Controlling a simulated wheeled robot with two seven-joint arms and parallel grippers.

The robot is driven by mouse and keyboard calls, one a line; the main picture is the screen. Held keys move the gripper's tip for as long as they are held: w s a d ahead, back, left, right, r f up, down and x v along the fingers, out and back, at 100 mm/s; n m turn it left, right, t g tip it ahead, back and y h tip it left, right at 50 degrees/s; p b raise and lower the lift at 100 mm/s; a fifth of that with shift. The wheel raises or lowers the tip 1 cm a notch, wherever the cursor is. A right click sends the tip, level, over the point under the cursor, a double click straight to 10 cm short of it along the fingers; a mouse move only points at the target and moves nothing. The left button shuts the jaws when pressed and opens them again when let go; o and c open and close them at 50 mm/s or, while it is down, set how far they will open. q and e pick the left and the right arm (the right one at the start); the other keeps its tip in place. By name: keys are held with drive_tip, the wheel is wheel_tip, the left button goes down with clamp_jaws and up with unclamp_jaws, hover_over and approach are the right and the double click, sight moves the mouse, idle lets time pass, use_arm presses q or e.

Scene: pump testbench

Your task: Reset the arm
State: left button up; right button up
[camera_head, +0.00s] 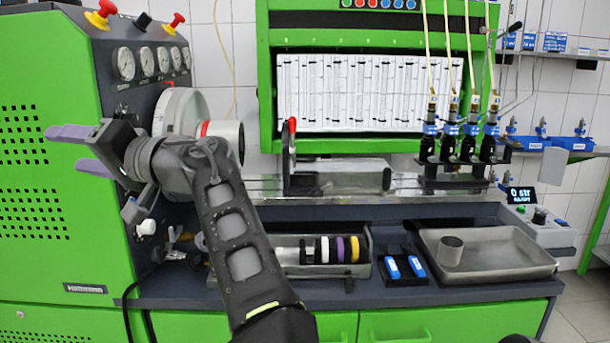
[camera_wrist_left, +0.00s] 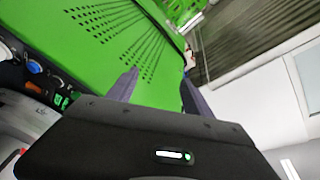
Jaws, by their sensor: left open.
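My left arm reaches up from the bottom of the head view, and its gripper (camera_head: 82,149) points left in front of the green cabinet (camera_head: 40,215). The gripper's two purple-grey fingers are spread apart with nothing between them. In the left wrist view the left gripper (camera_wrist_left: 158,88) also shows open and empty, with the green perforated panel (camera_wrist_left: 110,35) beyond it. My left forearm hides part of the bench and of the large dial wheel behind it. My right gripper does not show in either view.
The bench holds a metal tray with coloured rings (camera_head: 339,249), two blue items in a black holder (camera_head: 405,268), and a grey tray (camera_head: 500,266) with a metal cup (camera_head: 451,251). Injectors (camera_head: 468,149) hang at the right. Gauges (camera_head: 124,64) and red knobs (camera_head: 174,23) line the cabinet.

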use_arm(q)
drive_tip(key=s+a+f+n+t+h+p, duration=0.1)
drive_tip(key=s+a+f+h, duration=0.15)
drive_tip(key=a, duration=0.45)
drive_tip(key=s+a+f+n+t+h, duration=0.1)
drive_tip(key=s+a+f+t, duration=0.15)
drive_tip(key=a, duration=0.45)
drive_tip(key=s+a+f+n+t+h+p, duration=0.1)
drive_tip(key=s+a+h, duration=0.15)
drive_tip(key=a, duration=0.45)
drive_tip(key=w+f+n+t+h+p, duration=0.1)
drive_tip(key=w+f+h, duration=0.15)
drive_tip(key=f, duration=1.15)
drive_tip(key=w+f+n+h+p, duration=0.1)
drive_tip(key=f+h, duration=0.2)
drive_tip(key=f, duration=1)
drive_tip(key=s+d+f+m+g+h+p, duration=0.2)
drive_tip(key=d+f+h, duration=0.5)
drive_tip(key=d+f, duration=1.65)
drive_tip(key=s+d+f+m+g+h+p, duration=0.1)
drive_tip(key=s+d+f, duration=0.4)
drive_tip(key=s+d, duration=0.5)
drive_tip(key=s+d+f+m+g+h+p, duration=0.2)
drive_tip(key=s+d+f+g, duration=0.4)
drive_tip(key=d, duration=1)
drive_tip(key=s+m, duration=0.1)
drive_tip(key=s, duration=0.2)
drive_tip(key=shift+s+m, duration=0.4)
